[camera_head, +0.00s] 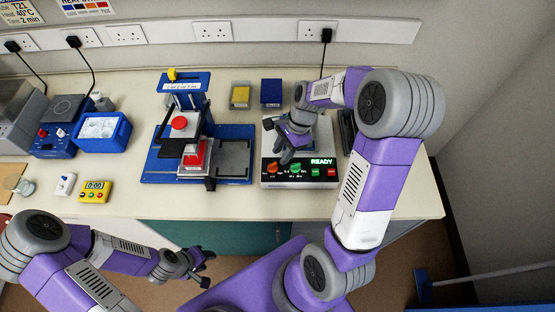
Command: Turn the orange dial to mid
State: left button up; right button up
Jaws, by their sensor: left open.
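The orange dial (272,169) is on the left of the dark front panel of the white bench device (264,146). A lit "READY" display (322,161) is on that panel. My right gripper (286,158) reaches down over the device, with its fingertips just above and to the right of the orange dial. I cannot tell whether it touches the dial or whether its fingers are apart. The dial's pointer setting is too small to read. My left gripper (207,269) is open and empty, low in front of the bench.
A green dial (295,170), a green button (315,172) and a red button (331,172) sit beside the orange dial. A blue press stand (155,165) is to the left. A yellow timer (95,192) is at the front left. Yellow (240,95) and blue (271,93) boxes stand behind.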

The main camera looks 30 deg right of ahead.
aim_at(276, 163)
jog(key=shift+x, duration=2.05)
jog(key=shift+w, duration=0.15)
grip_shut()
